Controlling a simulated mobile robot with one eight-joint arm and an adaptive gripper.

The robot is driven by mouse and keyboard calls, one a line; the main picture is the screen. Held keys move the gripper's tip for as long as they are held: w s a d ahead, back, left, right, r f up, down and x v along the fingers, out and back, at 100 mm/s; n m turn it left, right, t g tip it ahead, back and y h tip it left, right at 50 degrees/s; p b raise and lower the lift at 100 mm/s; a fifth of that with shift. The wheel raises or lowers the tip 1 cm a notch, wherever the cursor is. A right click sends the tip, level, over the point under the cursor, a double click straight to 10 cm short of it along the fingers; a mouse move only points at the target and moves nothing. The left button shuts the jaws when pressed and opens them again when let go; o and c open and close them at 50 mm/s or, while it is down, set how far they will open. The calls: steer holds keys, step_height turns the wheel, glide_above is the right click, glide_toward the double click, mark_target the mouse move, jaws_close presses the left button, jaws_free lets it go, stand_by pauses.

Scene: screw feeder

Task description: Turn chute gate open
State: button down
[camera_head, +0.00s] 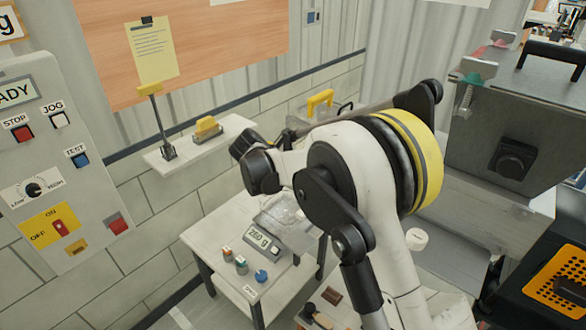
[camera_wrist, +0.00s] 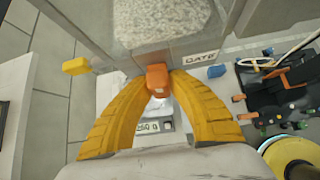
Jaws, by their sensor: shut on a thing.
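In the wrist view the orange gate handle (camera_wrist: 157,78) stands out below a plate with the label "GATE" (camera_wrist: 200,57). My gripper (camera_wrist: 157,88) has its two yellow fingers shut on this handle, one on each side. Above the handle, the clear-walled chute (camera_wrist: 112,20) shows pale granular material (camera_wrist: 165,20) inside. How far the gate is turned cannot be told. In the head view my arm hides the gripper and the handle.
A scale with a display (camera_head: 260,241) stands on a white table (camera_head: 205,232), a clear container (camera_head: 285,212) on it. Small bottles (camera_head: 241,264) stand in front. At left is a control panel (camera_head: 70,130). A dark machine (camera_head: 515,120) stands at right. A wall shelf (camera_head: 225,140) holds a yellow item.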

steer(key=shift+h, duration=0.3)
stand_by(0.4)
steer(key=c, duration=1.2)
jaws_free()
steer(key=shift+d, duration=0.1)
steer(key=shift+c, duration=0.2)
steer(key=shift+r, duration=0.1)
steer(key=v, duration=1.2)
steer(key=shift+w, duration=0.15)
